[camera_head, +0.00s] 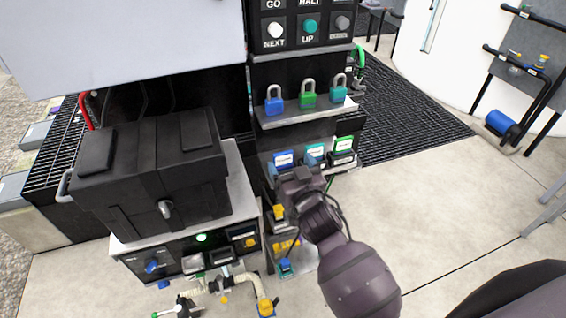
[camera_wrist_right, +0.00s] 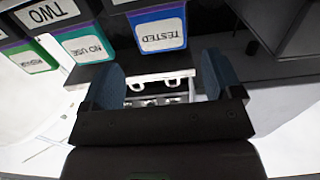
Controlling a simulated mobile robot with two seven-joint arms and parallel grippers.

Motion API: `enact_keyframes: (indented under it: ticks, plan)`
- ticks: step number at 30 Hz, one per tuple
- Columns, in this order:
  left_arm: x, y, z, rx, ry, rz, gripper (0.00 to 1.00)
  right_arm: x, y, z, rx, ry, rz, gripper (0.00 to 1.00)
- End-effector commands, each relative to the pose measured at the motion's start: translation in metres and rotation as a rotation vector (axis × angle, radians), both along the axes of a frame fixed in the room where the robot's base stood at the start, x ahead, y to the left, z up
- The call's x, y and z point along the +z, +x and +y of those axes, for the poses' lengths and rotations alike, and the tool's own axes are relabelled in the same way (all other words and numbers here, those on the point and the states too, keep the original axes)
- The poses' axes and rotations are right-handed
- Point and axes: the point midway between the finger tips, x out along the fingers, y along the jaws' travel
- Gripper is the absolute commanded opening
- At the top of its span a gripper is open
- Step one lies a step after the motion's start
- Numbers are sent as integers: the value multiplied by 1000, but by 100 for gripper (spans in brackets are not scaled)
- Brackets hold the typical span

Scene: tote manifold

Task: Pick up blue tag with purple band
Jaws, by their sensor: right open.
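The blue tag (camera_head: 283,158) hangs at the left end of a row of tags on the black panel. My left gripper is not seen.
A teal tag (camera_head: 316,152) and a green tag (camera_head: 345,145) hang to the right of the blue one. Blue, green and teal padlocks stand on the shelf (camera_head: 300,116) above. A black lidded box (camera_head: 150,165) stands at left. Open floor (camera_head: 450,200) lies at right.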

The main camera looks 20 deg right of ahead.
Motion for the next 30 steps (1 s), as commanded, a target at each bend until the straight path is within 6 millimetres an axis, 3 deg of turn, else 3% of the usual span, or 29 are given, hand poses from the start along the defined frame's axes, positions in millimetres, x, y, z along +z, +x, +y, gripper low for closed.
enact_keyframes:
  ticks: [12, 21, 23, 30]
  plan:
    - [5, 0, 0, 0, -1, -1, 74, 2, 46, 5, 0, -1, 0, 85]
    - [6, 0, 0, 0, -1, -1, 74, 1, 50, 5, 0, 0, 1, 85]
    - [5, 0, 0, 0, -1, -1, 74, 1, 50, 5, 0, 0, 1, 79]
    - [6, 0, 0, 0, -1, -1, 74, 1, 49, 5, 0, 0, 1, 42]
